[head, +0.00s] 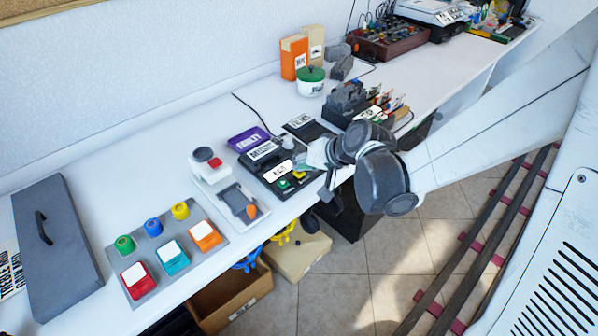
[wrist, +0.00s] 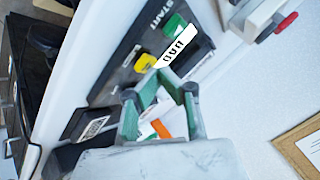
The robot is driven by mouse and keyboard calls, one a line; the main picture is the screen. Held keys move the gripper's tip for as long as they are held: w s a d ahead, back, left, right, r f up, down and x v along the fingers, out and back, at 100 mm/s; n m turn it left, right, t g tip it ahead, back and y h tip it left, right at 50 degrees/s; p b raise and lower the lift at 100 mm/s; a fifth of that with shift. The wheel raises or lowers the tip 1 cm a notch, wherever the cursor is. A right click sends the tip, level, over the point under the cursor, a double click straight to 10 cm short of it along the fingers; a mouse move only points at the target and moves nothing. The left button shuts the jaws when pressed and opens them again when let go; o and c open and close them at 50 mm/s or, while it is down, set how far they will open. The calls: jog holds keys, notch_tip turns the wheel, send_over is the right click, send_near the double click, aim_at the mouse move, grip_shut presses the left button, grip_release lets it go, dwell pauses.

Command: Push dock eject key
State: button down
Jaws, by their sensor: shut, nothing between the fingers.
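The dock (head: 262,165) is a black device on the white bench, with a white "DUT" label (head: 278,172). It carries a green key (head: 284,184) and a yellow key (head: 298,175). In the wrist view the green key (wrist: 174,25) lies beside the word START, and the yellow key (wrist: 145,63) sits lower left by the DUT label (wrist: 178,45). I cannot read a label for the yellow key. My gripper (head: 316,153) is shut and empty, over the dock's right part. In the wrist view its green-padded fingers (wrist: 160,93) point toward the keys, apparently apart from them.
A white box with a red button (head: 213,163) stands left of the dock, near a grey tray with an orange piece (head: 251,211). A purple tray (head: 249,140) lies behind. A panel of coloured buttons (head: 168,252) is front left. Black holders (head: 350,103) stand right.

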aim_at(301, 173)
jog(key=shift+f+b, duration=0.35)
jog(key=shift+f, duration=0.1)
dwell(0.3)
jog(key=shift+r, duration=0.2)
jog(key=shift+r+p, duration=0.65)
jog(key=shift+r, duration=0.1)
jog(key=shift+r+p, duration=1.8)
jog(key=shift+r, duration=0.65)
